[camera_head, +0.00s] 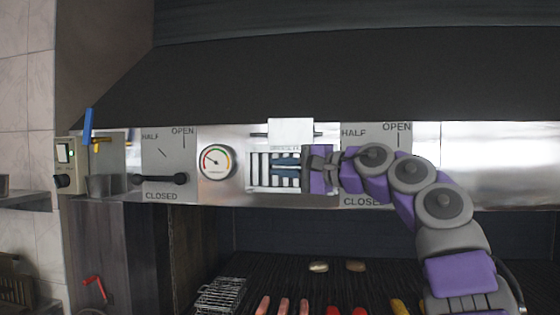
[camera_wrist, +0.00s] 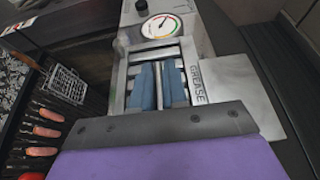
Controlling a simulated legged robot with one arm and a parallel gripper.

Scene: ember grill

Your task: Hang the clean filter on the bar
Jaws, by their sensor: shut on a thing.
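A silver slatted filter (camera_head: 258,171) is in front of the hood's metal front panel, just right of the round gauge. It also shows in the wrist view (camera_wrist: 117,86), with bright slats. My gripper (camera_head: 286,168) reaches in from the right, its blue fingers (camera_wrist: 157,86) closed on a slat of the filter. Dark bar ends (camera_head: 258,134) stick out on both sides of the plate; the middle is hidden. I cannot tell whether the filter touches the bar.
A round gauge (camera_head: 216,161) and a lever (camera_head: 160,179) are on the panel to the left. Below is the grill, with sausages (camera_head: 283,306) and a wire basket (camera_head: 220,294). The dark hood (camera_head: 300,75) slopes above. The panel's right part (camera_head: 495,165) is bare.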

